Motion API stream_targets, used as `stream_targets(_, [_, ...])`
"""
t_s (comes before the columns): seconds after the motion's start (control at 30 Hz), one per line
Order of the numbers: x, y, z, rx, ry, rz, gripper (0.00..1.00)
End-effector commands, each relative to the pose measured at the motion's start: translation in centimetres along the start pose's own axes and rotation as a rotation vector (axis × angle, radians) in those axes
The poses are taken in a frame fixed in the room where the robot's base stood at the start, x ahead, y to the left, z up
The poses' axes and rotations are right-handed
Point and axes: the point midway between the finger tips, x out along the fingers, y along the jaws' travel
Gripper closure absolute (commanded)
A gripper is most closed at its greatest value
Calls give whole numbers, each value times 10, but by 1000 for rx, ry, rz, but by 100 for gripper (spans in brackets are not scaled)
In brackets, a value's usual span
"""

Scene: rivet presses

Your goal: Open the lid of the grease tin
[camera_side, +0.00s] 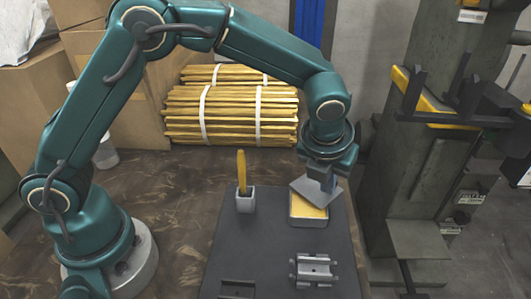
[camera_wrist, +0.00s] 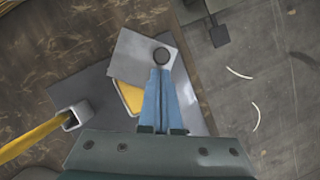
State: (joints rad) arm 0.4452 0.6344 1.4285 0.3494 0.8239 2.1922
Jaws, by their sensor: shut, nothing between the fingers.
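The grease tin (camera_side: 308,219) stands on the dark mat, and its yellow grease (camera_side: 312,211) shows in part. Its flat grey lid (camera_side: 301,188) sits askew over the tin, turned against its edges. In the wrist view the lid (camera_wrist: 130,55) covers part of the tin, and grease (camera_wrist: 131,97) shows beside it. A dark round knob (camera_wrist: 161,55) stands on the lid. My gripper (camera_side: 327,187) is shut and empty over the lid. In the wrist view its blue-grey fingertips (camera_wrist: 160,72) are right by the knob; I cannot tell whether they touch it.
A grey cup (camera_side: 245,200) holding a yellow stick (camera_side: 241,170) stands left of the tin. A metal fixture (camera_side: 315,270) lies in front, on the dark mat (camera_side: 262,240). A rivet press (camera_side: 415,180) stands close on the right. Bundled yellow sticks (camera_side: 230,110) lie behind.

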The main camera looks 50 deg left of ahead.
Motion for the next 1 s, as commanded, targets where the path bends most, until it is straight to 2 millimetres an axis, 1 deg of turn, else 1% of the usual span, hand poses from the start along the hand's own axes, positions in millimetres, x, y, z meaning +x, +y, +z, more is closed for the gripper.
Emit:
stream_targets(0.57, [3,-1,8,-102,-1,40,100])
stream_targets(0.77, [6,-1,14,-201,-1,80,100])
stream_targets(1.0, [12,2,28,-402,-2,159,100])
